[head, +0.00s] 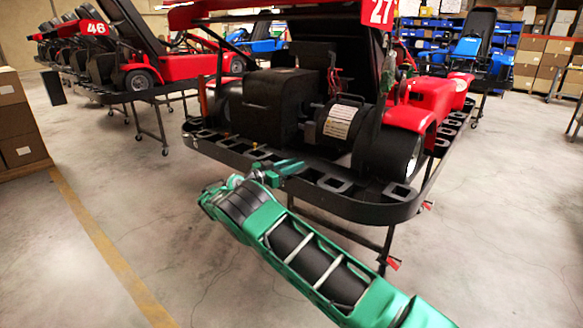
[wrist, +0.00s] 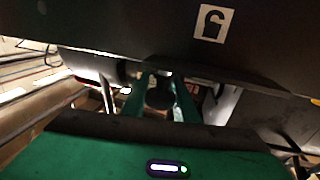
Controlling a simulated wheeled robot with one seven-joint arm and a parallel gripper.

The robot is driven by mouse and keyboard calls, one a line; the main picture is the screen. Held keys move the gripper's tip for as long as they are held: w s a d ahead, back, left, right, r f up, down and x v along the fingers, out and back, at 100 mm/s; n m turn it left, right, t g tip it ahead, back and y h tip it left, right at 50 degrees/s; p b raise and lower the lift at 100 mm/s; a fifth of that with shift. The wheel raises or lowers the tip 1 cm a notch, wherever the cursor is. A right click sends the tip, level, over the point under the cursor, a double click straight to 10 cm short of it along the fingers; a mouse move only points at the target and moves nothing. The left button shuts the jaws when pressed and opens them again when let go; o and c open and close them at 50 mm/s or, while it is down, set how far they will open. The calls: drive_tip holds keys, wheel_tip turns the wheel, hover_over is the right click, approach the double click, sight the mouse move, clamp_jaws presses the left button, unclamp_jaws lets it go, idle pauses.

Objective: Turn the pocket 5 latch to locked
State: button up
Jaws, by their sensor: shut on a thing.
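The red kart numbered 27 (head: 381,12) sits on a stand with a black bumper tray (head: 355,205) of several pockets around its edge. My green gripper (head: 287,166) reaches up to the front of this tray. In the wrist view my gripper (wrist: 160,84) has its two green fingers on either side of a dark rounded piece, the latch (wrist: 160,97), and is shut on it. A white label with a padlock sign (wrist: 210,23) is on the dark panel above. The latch's turned position and the pocket's number cannot be read.
Red-tipped stand levers (head: 392,263) show below the tray at the right. Another red kart, numbered 46 (head: 97,29), stands at the back left. Brown boxes (head: 18,130) are stacked at the left. The concrete floor at the right is clear.

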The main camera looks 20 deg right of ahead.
drive_tip(key=shift+o, duration=0.5)
drive_tip(key=shift+w+a+m+g, duration=0.15)
drive_tip(key=shift+a+m+g, duration=0.15)
drive_tip(key=shift+g, duration=0.2)
drive_tip(key=o, duration=1)
drive_tip(key=shift+c, duration=0.2)
drive_tip(key=v, duration=1.1)
drive_tip(key=shift+w+f+h, duration=0.3)
drive_tip(key=shift+f, duration=0.05)
